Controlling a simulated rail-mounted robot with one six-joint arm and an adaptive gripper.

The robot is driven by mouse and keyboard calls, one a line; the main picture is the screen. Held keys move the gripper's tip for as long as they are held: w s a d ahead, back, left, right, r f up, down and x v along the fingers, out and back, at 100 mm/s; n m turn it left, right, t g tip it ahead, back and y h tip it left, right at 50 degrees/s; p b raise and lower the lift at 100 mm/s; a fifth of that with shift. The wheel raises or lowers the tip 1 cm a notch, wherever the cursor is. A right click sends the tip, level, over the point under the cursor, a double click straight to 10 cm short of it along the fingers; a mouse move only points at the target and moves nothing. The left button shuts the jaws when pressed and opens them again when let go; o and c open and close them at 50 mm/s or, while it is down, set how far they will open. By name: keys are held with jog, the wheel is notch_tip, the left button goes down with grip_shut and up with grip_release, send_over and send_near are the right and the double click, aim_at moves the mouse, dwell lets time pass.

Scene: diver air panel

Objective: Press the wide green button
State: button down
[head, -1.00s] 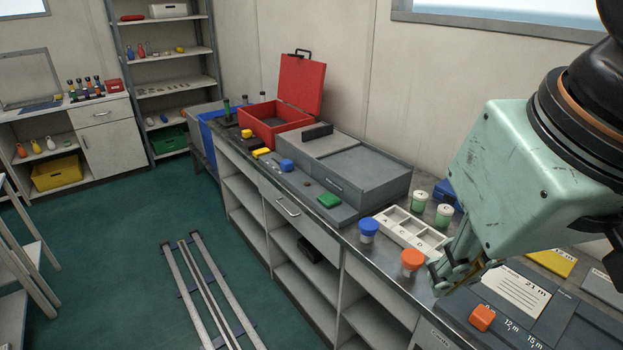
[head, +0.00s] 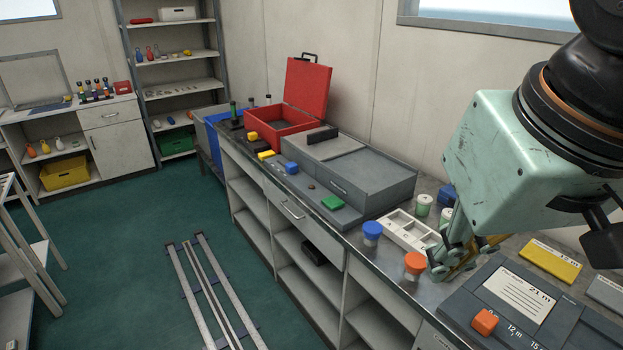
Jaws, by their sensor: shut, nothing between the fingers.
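The wide green button (head: 333,202) sits at the near right end of a low grey panel (head: 345,216) on the bench. A blue button (head: 292,168) and a yellow one (head: 265,154) stand farther along the panel. My gripper (head: 438,276) is at the right, shut and empty, pointing down beside the orange-lidded jar. It is well to the right of the green button and apart from it. The arm does not cover the button.
Between gripper and button stand an orange-lidded jar (head: 414,265), a blue-lidded jar (head: 372,233) and a white compartment tray (head: 400,226). A grey case (head: 370,182) is behind the button. A depth board with an orange slider (head: 485,321) lies at the near right.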

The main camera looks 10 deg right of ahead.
jog(key=w+d+m+t+p, duration=0.1)
jog(key=w+m, duration=0.1)
jog(key=w, duration=1.7)
jog(key=m+t+p, duration=0.3)
jog(key=m+t, duration=0.1)
jog(key=m, duration=0.2)
send_over(332, 197)
jog(key=s, duration=0.3)
notch_tip(332, 197, down, 24)
jog(key=shift+s+d, duration=0.15)
jog(key=shift+f, duration=0.15)
jog(key=shift+f+b, duration=1.65)
jog(key=shift+f, duration=1.25)
jog(key=shift+f+b, duration=0.95)
jog(key=shift+f, duration=0.4)
jog(key=shift+f+b, duration=0.55)
